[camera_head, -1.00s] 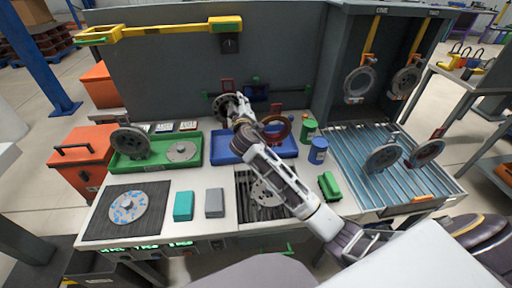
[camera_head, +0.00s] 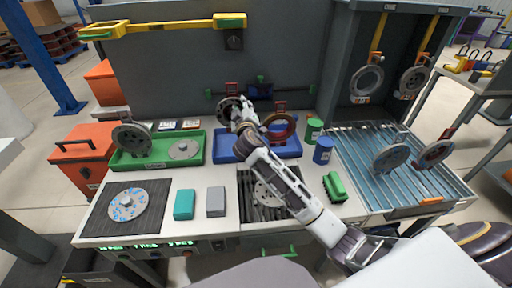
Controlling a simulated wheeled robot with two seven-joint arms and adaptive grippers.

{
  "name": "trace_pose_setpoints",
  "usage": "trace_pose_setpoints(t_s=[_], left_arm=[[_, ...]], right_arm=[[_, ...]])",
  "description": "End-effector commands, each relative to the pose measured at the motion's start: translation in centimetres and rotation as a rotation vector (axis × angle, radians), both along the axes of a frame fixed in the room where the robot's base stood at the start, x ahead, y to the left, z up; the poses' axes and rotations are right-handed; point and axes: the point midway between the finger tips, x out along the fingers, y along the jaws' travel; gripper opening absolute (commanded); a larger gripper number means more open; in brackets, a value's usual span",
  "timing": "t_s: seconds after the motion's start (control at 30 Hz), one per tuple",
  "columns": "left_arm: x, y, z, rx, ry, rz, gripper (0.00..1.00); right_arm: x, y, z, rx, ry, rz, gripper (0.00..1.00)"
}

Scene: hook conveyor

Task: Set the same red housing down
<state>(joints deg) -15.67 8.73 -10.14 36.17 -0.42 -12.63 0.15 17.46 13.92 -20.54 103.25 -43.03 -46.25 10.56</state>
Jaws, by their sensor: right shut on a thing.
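My right gripper (camera_head: 238,117) is at the far end of my right arm, over the back left of the blue tray (camera_head: 222,153). It is shut on the red housing (camera_head: 229,106), a round part that looks dark from here with a red tab above it. The fingers and part of the housing are hard to make out. Whether its lower edge touches the tray is hidden. Another dark red ring-shaped housing (camera_head: 291,131), also under a red tab, stands upright just right of my wrist at the blue tray. My left gripper is out of view.
A green tray (camera_head: 150,163) with grey round parts stands left. Green (camera_head: 314,130) and blue (camera_head: 323,151) cans stand right of the blue tray. A slatted bed (camera_head: 370,185) at right holds a grey and a red housing. Two housings hang on yellow hooks above it.

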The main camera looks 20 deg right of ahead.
Motion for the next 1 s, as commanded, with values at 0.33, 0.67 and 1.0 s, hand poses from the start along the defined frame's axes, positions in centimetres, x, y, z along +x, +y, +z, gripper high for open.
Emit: trace_pose_setpoints(t_s=[0.33,0.67,1.0], left_arm=[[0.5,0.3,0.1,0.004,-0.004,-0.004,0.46],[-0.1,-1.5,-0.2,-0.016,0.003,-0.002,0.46],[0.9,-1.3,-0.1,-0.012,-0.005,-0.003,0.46]], right_arm=[[0.0,0.0,0.3,0.001,-0.009,0.001,0.04],[0.0,0.0,-2.8,-0.001,-0.006,0.001,0.04],[0.0,0.0,-5.6,0.000,-0.008,0.001,0.04]])
